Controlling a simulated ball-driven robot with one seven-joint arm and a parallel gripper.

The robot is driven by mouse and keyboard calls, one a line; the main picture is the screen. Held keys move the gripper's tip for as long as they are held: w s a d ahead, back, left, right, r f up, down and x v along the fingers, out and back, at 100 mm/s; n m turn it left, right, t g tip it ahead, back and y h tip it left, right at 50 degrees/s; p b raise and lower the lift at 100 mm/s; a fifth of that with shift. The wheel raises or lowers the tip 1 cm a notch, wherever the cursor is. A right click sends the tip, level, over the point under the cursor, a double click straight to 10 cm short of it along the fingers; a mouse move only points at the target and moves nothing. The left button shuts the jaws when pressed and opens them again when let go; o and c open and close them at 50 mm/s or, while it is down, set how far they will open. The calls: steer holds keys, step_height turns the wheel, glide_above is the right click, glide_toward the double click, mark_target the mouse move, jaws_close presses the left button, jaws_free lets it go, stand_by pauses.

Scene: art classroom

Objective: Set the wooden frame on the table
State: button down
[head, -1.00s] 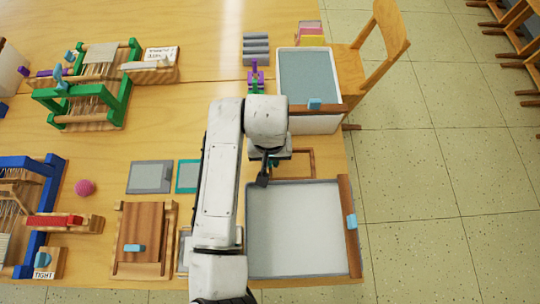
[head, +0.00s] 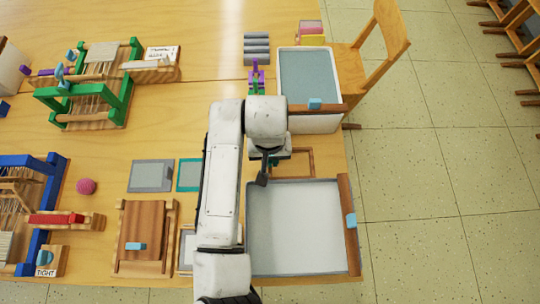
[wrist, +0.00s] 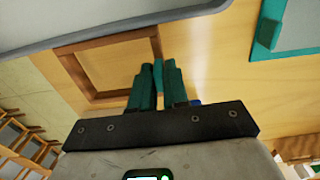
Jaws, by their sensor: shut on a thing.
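The wooden frame (head: 312,163) is a thin brown rectangle at the table's right side, between two trays. My arm hides its left part in the head view. My gripper (wrist: 157,72) has teal fingers close together, shut on that side. In the head view my gripper (head: 268,170) is partly hidden by my arm. The table (head: 195,110) is pale wood beneath. I cannot tell whether the frame touches it or is slightly above.
A grey tray (head: 249,230) with a pale inside is just in front of the frame. A blue-grey tray (head: 310,78) is behind it. A teal-edged panel (head: 188,175) and a grey panel (head: 151,176) lie to the left. Looms (head: 95,85) stand farther left. A chair (head: 390,30) is beyond the right edge.

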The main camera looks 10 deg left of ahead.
steer(key=shift+f+p, duration=0.7)
steer(key=shift+f, duration=0.8)
stand_by(3.2)
stand_by(0.4)
steer(key=c, duration=1.1)
jaws_free()
steer(key=shift+o, duration=0.2)
step_height(320, 180, up, 11)
steer(key=shift+f, duration=0.1)
